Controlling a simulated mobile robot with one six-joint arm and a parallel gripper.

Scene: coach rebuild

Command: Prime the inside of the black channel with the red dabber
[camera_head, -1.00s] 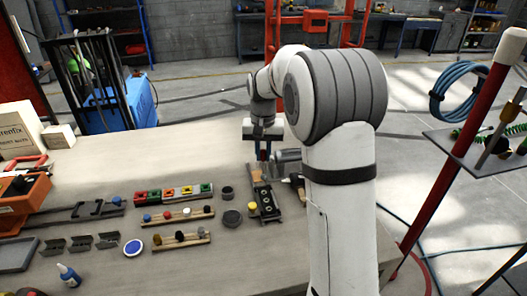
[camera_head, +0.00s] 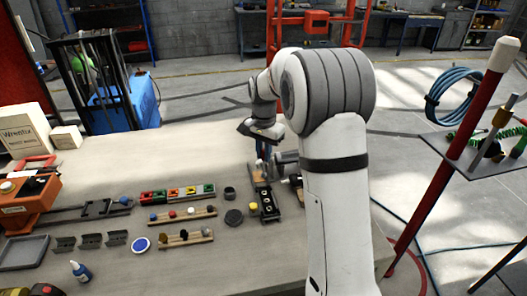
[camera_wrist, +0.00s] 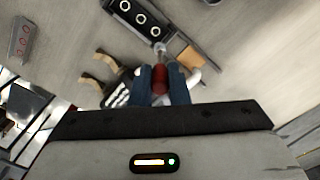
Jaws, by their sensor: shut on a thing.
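My gripper (camera_wrist: 161,78) is shut on the red dabber (camera_wrist: 160,86), whose red body shows between the two blue fingers in the wrist view. A pale, shiny tip sticks out ahead of it. Just beyond that tip is a long black piece (camera_wrist: 152,26) with round, pale-rimmed openings; its far end is cut off. The black piece also shows on the bench in the head view (camera_head: 266,206). I cannot tell whether it is the black channel or whether the tip touches it. In the head view my fingers (camera_head: 262,148) are small and partly hidden.
Small dark channel-shaped pieces (camera_head: 91,241) lie at the bench's left. Coloured blocks (camera_head: 176,193), two wooden racks (camera_head: 185,238) and a round dark puck (camera_head: 233,217) stand left of the black piece. A grey cylinder (camera_head: 284,158) is close to my gripper.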

